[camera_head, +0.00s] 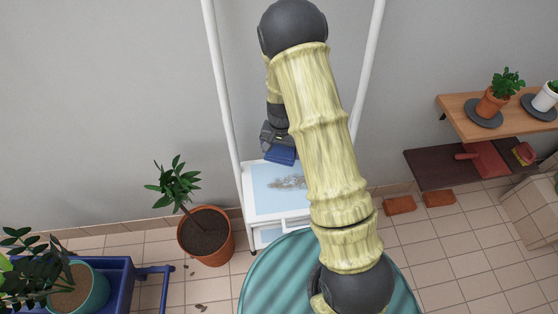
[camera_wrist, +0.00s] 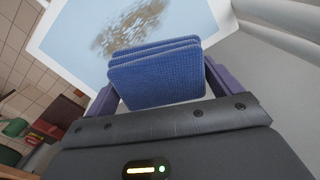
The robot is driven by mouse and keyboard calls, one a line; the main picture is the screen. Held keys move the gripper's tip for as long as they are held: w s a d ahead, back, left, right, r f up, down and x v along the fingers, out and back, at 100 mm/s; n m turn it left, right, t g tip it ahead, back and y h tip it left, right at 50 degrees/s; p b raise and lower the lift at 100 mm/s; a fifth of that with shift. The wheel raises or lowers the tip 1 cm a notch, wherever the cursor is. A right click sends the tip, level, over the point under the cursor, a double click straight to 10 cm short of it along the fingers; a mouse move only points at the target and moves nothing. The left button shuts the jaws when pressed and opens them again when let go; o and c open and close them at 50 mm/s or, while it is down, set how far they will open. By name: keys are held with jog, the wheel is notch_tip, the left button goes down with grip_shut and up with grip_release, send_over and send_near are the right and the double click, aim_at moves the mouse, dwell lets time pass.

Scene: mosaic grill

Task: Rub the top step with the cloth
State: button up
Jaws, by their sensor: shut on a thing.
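My gripper (camera_head: 276,143) is shut on a folded blue cloth (camera_head: 281,156), near the back edge of the top step. The cloth also shows in the wrist view (camera_wrist: 157,82), held between the two purple fingers. The top step (camera_head: 262,205) is a light blue panel with a white rim, and it also shows in the wrist view (camera_wrist: 75,40). A grey-brown smudge (camera_head: 288,183) marks the step, nearer the front than the cloth. My arm hides the step's right part. I cannot tell whether the cloth touches the surface.
White uprights (camera_head: 222,85) rise on both sides of the step. A potted plant (camera_head: 207,236) stands to the left. A round green striped table (camera_head: 262,277) is in front. Wooden shelves (camera_head: 455,117) with pots and bricks (camera_head: 399,205) are on the right.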

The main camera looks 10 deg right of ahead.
jog(key=shift+s+a+f+m+b, duration=0.2)
jog(key=shift+s+f+m+b, duration=0.15)
jog(key=shift+m, duration=0.25)
jog(key=shift+s+a+f+m+b, duration=0.25)
jog(key=shift+f+m, duration=0.15)
jog(key=shift+m, duration=0.2)
jog(key=shift+s+a+m, duration=0.1)
jog(key=shift+s+m, duration=0.1)
jog(key=shift+m, duration=0.3)
